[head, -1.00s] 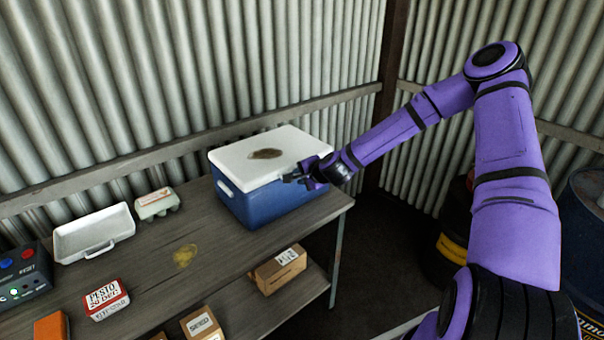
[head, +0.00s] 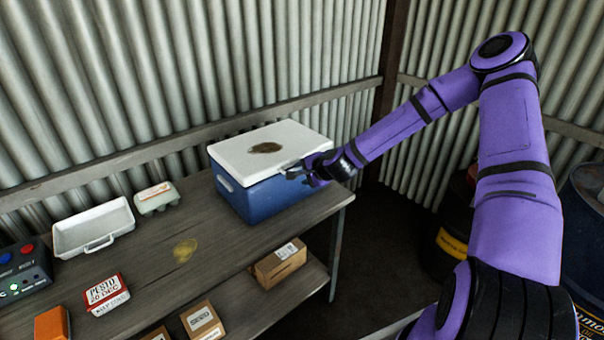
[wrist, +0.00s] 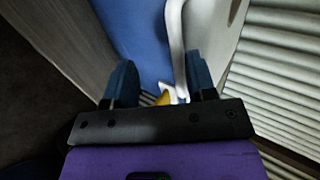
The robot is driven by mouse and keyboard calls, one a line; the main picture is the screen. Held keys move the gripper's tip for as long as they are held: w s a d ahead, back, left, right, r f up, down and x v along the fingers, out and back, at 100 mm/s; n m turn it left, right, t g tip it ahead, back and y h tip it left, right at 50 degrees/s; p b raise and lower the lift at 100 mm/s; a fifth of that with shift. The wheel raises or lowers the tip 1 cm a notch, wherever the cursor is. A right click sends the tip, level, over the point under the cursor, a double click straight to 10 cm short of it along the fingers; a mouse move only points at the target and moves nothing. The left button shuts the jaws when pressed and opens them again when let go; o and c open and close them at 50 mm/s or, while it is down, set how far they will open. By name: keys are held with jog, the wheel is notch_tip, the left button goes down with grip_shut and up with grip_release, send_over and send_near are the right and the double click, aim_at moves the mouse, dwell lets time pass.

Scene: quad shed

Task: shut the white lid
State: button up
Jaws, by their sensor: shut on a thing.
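The white lid (head: 222,152) lies about level over the blue cooler box (head: 258,203), which stands at the right end of the bench. A brown stain (head: 265,147) marks the lid's top. I cannot tell whether a thin gap is left under the lid. My gripper (head: 294,172) is at the lid's front right edge, shut on it. In the wrist view, the lid's pale edge (wrist: 176,48) runs down between the dark fingers of my gripper (wrist: 161,80), in front of the blue box wall (wrist: 138,28). The exact contact is partly hidden.
Cartons (head: 280,264) sit on the shelf below. Corrugated wall (head: 150,80) stands close behind; drums (head: 452,240) stand right.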

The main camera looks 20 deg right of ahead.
jog(key=v, duration=0.9)
jog(key=shift+s, duration=0.25)
jog(key=shift+r, duration=0.1)
jog(key=s+a+r+n+g+h, duration=0.1)
jog(key=s+r+n, duration=0.6)
jog(key=s+r, duration=0.8)
jog(key=s+a+r+n+g+h, duration=0.1)
jog(key=s+r+n+g, duration=0.3)
jog(key=s+r, duration=1)
jog(key=s+n+h, duration=0.1)
jog(key=s+n, duration=0.2)
jog(key=s, duration=0.2)
jog(key=shift+a+r, duration=0.25)
jog(key=shift+r, duration=0.15)
